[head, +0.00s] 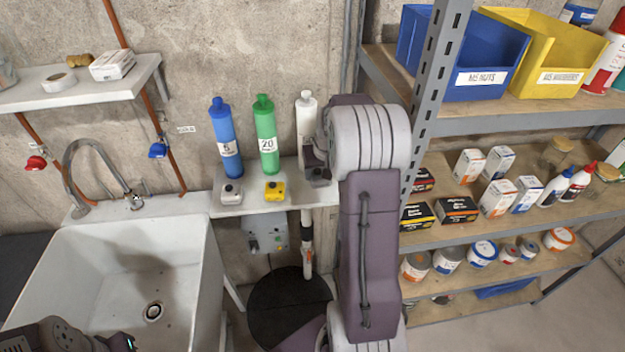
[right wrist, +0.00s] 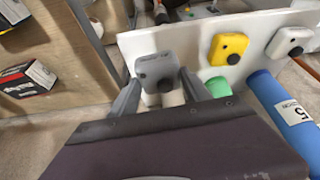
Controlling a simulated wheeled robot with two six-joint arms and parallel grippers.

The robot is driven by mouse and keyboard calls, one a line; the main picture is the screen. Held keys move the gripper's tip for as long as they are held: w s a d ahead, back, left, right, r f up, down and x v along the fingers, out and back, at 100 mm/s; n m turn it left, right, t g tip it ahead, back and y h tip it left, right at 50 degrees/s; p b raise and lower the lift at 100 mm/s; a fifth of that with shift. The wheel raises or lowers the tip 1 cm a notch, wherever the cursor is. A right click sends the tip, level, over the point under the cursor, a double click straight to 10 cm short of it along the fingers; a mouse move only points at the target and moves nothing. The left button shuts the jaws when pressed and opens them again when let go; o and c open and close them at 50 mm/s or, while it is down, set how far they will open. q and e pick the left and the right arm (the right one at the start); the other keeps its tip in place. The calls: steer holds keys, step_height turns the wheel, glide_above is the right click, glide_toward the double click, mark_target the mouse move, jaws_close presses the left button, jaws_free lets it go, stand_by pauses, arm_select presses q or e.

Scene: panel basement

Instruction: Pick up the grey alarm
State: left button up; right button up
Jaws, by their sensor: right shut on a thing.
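The grey alarm (right wrist: 157,68) is a small box with a dark round button. In the right wrist view it sits between the two fingers of my right gripper (right wrist: 158,92), which is shut on it. In the head view the grey alarm (head: 320,181) is at the right end of the white shelf, mostly hidden by my right arm. I cannot tell whether it still touches the shelf. A yellow alarm (head: 275,190) and a white alarm (head: 231,193) stand to its left. Only part of my left arm shows at the bottom left; its gripper is out of view.
A blue bottle (head: 224,140), a green bottle (head: 266,137) and a white bottle (head: 306,115) stand behind the alarms on the white shelf (head: 252,207). A sink (head: 185,262) is on the left. A metal rack (head: 429,95) with boxes and bins stands close on the right.

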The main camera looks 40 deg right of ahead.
steer(key=s+d+r+b, duration=0.1)
steer(key=s+d+r, duration=0.1)
steer(key=s+r, duration=0.3)
steer(key=s, duration=0.3)
steer(key=shift+s+d+r, duration=0.15)
steer(key=shift+s+d, duration=0.1)
steer(key=shift+d, duration=0.15)
